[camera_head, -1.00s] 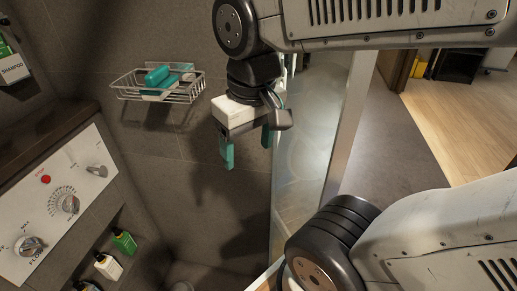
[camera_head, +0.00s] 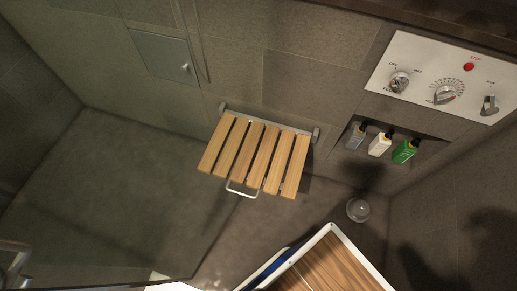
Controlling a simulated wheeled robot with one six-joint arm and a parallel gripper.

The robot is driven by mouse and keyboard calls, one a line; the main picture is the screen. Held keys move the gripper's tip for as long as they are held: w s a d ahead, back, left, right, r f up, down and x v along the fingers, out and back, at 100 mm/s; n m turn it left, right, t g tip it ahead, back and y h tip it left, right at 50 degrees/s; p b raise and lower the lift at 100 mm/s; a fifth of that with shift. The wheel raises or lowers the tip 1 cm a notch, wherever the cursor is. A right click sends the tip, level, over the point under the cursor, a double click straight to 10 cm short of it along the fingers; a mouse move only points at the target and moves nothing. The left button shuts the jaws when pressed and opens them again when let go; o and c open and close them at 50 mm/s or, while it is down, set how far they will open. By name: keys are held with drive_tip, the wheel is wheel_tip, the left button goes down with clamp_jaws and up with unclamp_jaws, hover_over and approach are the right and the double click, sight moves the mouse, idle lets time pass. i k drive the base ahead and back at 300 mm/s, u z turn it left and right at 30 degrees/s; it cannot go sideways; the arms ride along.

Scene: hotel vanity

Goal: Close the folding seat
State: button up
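The folding seat (camera_head: 240,150) is mounted on the tiled shower wall, near the middle of the head view. It has several wooden slats on a metal hinge rail (camera_head: 268,121) along its wall edge. The seat is folded down, standing out from the wall. A pale metal handle loop (camera_head: 242,190) sticks out at its front edge. Nothing lies on the slats. My gripper is not in view now.
A control panel (camera_head: 440,78) with knobs and a red button is at upper right. Several bottles (camera_head: 380,144) stand in a niche below it. A wooden-topped, white-edged surface (camera_head: 335,262) is at the bottom. Open floor (camera_head: 120,190) lies left of the seat.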

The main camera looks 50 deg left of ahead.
sight(224, 167)
drive_tip(key=u, duration=3.15)
drive_tip(key=k, duration=1.25)
drive_tip(key=z, duration=0.3)
drive_tip(key=i, duration=0.4)
